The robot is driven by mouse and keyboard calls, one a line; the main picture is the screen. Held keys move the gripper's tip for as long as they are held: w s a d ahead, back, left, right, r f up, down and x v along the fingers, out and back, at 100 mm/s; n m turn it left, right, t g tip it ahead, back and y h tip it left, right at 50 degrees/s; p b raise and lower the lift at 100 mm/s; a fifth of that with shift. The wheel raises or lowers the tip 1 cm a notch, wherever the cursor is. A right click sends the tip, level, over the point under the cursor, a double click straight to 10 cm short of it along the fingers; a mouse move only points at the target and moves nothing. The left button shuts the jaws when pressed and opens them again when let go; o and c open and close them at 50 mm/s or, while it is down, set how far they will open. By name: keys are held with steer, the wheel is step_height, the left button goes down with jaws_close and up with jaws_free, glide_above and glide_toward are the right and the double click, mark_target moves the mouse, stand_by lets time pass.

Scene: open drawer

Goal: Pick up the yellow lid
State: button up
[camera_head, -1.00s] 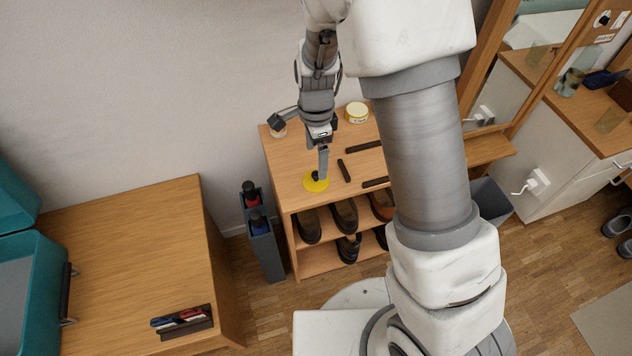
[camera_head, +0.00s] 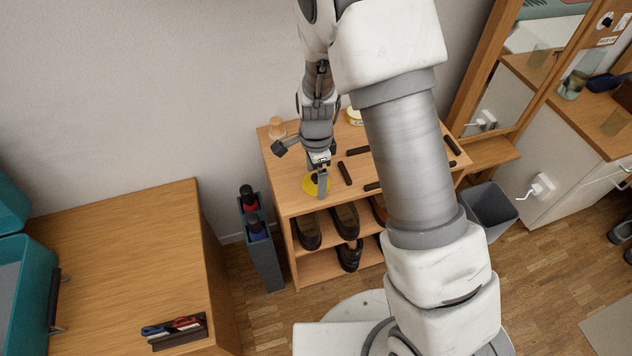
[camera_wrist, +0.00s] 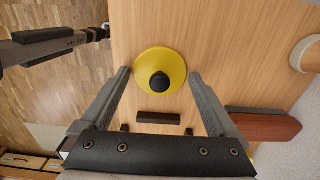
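The yellow lid (camera_wrist: 149,70) is a round disc with a black knob (camera_wrist: 159,82) at its centre. It lies on the wooden shelf top (camera_head: 290,190), near the front left edge. In the head view the lid (camera_head: 309,184) is partly hidden by my gripper (camera_head: 322,192). In the wrist view my gripper (camera_wrist: 158,75) is open, with one finger on each side of the lid and knob. Nothing is held between the fingers. I cannot tell whether the fingertips touch the lid or how high they are above it.
Dark bars (camera_head: 345,172) lie on the shelf top right of the lid. A yellow-white jar (camera_head: 355,116) and a wooden item (camera_head: 277,127) stand at the back. Shoes (camera_head: 345,221) sit on the shelves below.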

steer(key=c, duration=0.9)
steer(key=shift+r, duration=0.1)
